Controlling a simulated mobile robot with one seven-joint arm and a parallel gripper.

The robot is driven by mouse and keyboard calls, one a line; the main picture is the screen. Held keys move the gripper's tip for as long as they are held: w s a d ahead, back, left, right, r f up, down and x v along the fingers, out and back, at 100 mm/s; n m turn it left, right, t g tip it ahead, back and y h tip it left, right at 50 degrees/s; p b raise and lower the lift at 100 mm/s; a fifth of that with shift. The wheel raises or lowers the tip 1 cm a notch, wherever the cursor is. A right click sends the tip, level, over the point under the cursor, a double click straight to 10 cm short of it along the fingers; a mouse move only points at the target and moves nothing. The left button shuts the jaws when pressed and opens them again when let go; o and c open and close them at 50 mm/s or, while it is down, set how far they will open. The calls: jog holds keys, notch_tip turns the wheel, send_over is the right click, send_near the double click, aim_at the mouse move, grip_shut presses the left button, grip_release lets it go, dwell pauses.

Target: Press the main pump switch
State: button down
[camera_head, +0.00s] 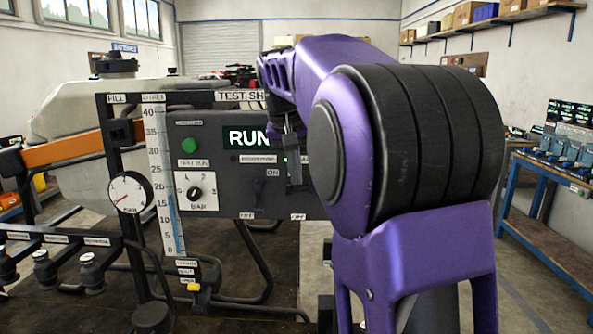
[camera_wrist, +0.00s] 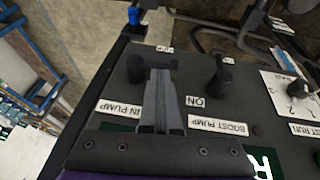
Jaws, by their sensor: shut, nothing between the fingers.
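The main pump switch (camera_wrist: 136,69) is a black lever on the dark control panel (camera_wrist: 255,100), above a label reading "IN PUMP" in the wrist view, where the panel appears upside down. My gripper (camera_wrist: 161,74) is shut and empty. Its fingertips overlap the right side of this switch in the wrist view; I cannot tell whether they touch it. In the head view my gripper (camera_head: 294,180) hangs in front of the panel's right part and my purple arm hides the main pump switch. The boost pump switch (camera_wrist: 220,76) stands to the right in the wrist view.
The panel also has a green button (camera_head: 189,145), a rotary knob (camera_head: 195,193) and a lit display (camera_head: 245,137) starting with "RUN". A gauge (camera_head: 130,192) and level tube (camera_head: 165,185) stand left. A blue-framed bench (camera_head: 550,178) is at far right.

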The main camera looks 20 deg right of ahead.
aim_at(292, 190)
jog(key=h+p, duration=0.1)
jog(key=a+f+g+h+p, duration=0.1)
jog(key=shift+w+a+f+n+h, duration=0.1)
jog(key=shift+w+a+n+h, duration=0.1)
jog(key=shift+n+h, duration=0.2)
jog(key=shift+w+a+f+n+g+h+p, duration=0.15)
jog(key=shift+f+n+g+h+p, duration=0.25)
jog(key=shift+f+h, duration=0.6)
jog(key=shift+f+n+g+h, duration=0.25)
jog(key=shift+f+h, duration=0.25)
jog(key=shift+h, duration=0.55)
jog(key=shift+f+n+g+h, duration=0.15)
jog(key=shift+f+g+h, duration=0.25)
jog(key=shift+h, duration=0.7)
jog(key=shift+f+n+g+h, duration=0.2)
jog(key=shift+f+h, duration=0.35)
jog(key=shift+h, duration=0.5)
